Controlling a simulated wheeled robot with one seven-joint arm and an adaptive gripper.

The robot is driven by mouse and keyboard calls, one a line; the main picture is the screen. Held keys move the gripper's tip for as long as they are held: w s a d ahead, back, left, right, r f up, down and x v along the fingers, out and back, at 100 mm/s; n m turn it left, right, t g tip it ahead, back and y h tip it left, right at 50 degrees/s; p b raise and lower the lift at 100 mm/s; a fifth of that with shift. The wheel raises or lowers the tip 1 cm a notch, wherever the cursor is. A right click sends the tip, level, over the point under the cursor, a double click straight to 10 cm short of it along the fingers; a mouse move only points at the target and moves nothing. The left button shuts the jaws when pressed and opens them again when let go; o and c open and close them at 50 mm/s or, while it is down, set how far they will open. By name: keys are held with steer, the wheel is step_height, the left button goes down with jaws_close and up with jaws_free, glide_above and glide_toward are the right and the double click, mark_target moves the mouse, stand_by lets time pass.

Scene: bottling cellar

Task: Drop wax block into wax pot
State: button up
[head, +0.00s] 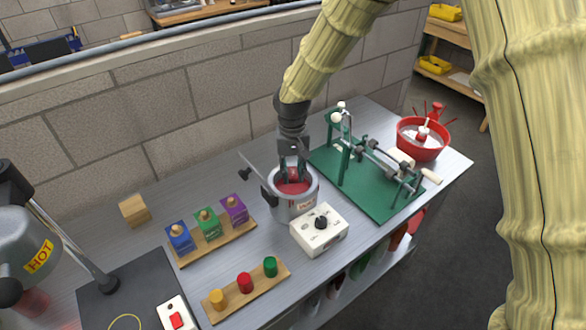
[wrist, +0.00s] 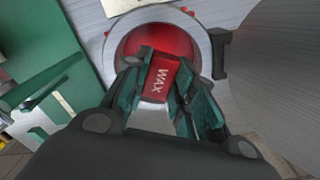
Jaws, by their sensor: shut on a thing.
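The red wax block (wrist: 159,82), marked "WAX", is held between the fingers of my gripper (wrist: 155,98). In the wrist view it lies in front of the round opening of the wax pot (wrist: 113,46). In the head view my gripper (head: 292,165) points down over the grey metal wax pot (head: 291,209), with the red block (head: 292,174) between its fingers. Red wax (head: 293,187) fills the inside of the pot. I cannot tell whether the block's lower end touches the wax.
A white control box (head: 319,229) with a black knob stands in front of the pot. A green bottling rig (head: 375,195) stands to the right, beside a red tub (head: 423,148). Coloured blocks on a wooden board (head: 216,243) and stoppers on another board (head: 247,293) stand left.

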steer(key=shift+w+f, duration=0.35)
steer(key=shift+w, duration=0.1)
steer(key=o, duration=0.6)
steer(key=shift+w+f, duration=0.1)
steer(key=shift+w, duration=0.05)
steer(key=o, duration=0.3)
steer(key=shift+s, duration=0.3)
steer(key=shift+w, duration=0.15)
step_height(320, 180, up, 12)
steer(key=shift+r, duration=0.2)
